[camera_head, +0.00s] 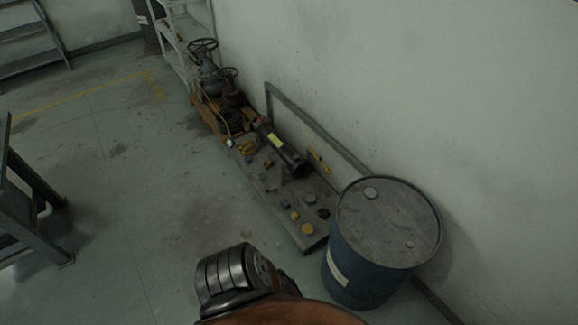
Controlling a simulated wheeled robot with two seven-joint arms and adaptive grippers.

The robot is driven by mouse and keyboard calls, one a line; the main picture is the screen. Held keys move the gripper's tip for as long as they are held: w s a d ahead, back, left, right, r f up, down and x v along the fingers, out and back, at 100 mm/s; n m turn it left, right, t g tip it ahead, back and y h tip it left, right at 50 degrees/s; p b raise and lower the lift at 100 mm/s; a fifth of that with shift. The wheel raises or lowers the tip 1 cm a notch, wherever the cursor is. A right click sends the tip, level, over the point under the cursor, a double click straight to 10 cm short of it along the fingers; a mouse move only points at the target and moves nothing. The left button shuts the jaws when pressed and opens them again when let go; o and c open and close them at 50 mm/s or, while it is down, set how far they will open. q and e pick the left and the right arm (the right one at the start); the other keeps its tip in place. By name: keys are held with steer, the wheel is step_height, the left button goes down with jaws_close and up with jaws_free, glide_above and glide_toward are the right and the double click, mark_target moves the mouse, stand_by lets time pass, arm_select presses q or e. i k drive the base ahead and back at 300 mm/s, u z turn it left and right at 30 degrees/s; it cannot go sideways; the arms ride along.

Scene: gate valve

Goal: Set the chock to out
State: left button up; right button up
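A low flatbed cart (276,208) stands along the wall in the middle of the view. At its far end are a large grey gate valve (208,72) and a smaller dark reddish valve (231,92), each with a handwheel. A dark cylinder (283,152) with a yellow label lies on the cart. Small yellow pieces (247,148) lie beside its far end. I cannot tell which piece, if any, is the chock; everything is small and far off. Neither of my grippers is in view.
A blue drum (362,270) stands at the cart's near right end. Several small yellow and grey bits (308,229) lie on the near deck. A metal-legged bench (30,230) is at the left edge, a shelf (178,30) behind the valves. The floor (130,190) left of the cart is clear.

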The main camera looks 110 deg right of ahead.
mark_target(269, 163)
steer(key=z, duration=2.3)
steer(key=i, duration=6)
steer(key=z, duration=0.1)
